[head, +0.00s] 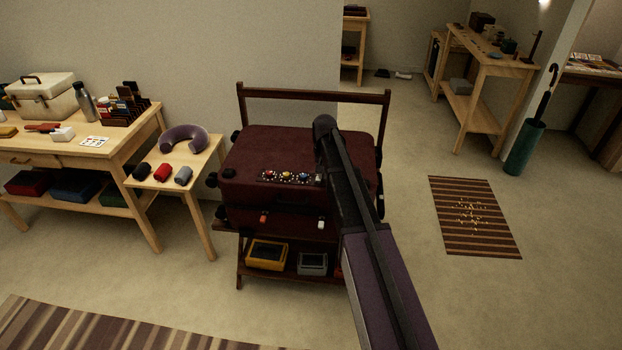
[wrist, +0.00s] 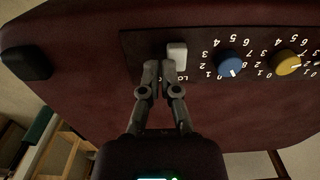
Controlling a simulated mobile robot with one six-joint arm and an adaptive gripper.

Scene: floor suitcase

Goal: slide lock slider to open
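A dark red suitcase (head: 255,150) lies on a wooden rack in the head view. Its dark lock panel (wrist: 135,42) fills the upper right of the wrist view, where lettering appears upside down. The white lock slider (wrist: 177,52) sits at the left part of this panel, beside a blue dial (wrist: 229,63) and a yellow dial (wrist: 287,62). My gripper (wrist: 160,68) has its fingers together, with tips just below and left of the slider. I cannot tell whether they touch it.
The rack has a raised back rail (head: 310,94) and a lower shelf with a yellow tray (head: 267,254). A small side table (head: 203,165) with a neck pillow (head: 183,138) stands left. A striped mat (head: 474,215) lies on open floor to the right.

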